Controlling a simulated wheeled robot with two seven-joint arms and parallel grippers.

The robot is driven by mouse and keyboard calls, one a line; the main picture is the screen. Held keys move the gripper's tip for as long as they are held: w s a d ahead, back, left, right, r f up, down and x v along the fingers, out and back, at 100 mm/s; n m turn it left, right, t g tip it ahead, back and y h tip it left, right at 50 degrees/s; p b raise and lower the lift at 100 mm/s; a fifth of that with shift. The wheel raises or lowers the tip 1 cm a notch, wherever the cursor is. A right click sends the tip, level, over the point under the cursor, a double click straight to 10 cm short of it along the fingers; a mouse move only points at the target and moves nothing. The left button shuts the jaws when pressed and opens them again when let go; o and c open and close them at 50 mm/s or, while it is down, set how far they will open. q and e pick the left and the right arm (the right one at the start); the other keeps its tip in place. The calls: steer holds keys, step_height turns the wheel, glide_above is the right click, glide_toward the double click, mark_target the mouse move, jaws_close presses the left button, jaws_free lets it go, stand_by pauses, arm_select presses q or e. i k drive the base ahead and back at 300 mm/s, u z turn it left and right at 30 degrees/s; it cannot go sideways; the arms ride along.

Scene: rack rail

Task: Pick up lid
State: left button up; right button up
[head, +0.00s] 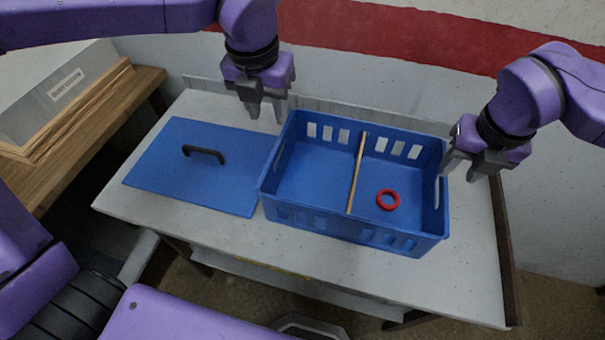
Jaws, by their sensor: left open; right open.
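The blue flat lid (165,175) lies on the left part of the white table, with a black arched handle (204,154) standing on its top. A blue crate (345,239) stands to the right of the lid, close beside it. My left gripper (267,114) is open and empty above the back of the table, near the lid's back right corner and right of the handle. My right gripper (464,176) is open and empty near the crate's right wall; whether it touches the wall I cannot tell.
A wooden divider (357,172) splits the crate, and a red ring (388,199) lies in its right compartment. The white table (468,273) has bare room in front and at the right. A wooden bench (143,82) with a labelled box (65,87) stands at the left.

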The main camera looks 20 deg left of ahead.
mark_target(212, 165)
steer(key=k, duration=1)
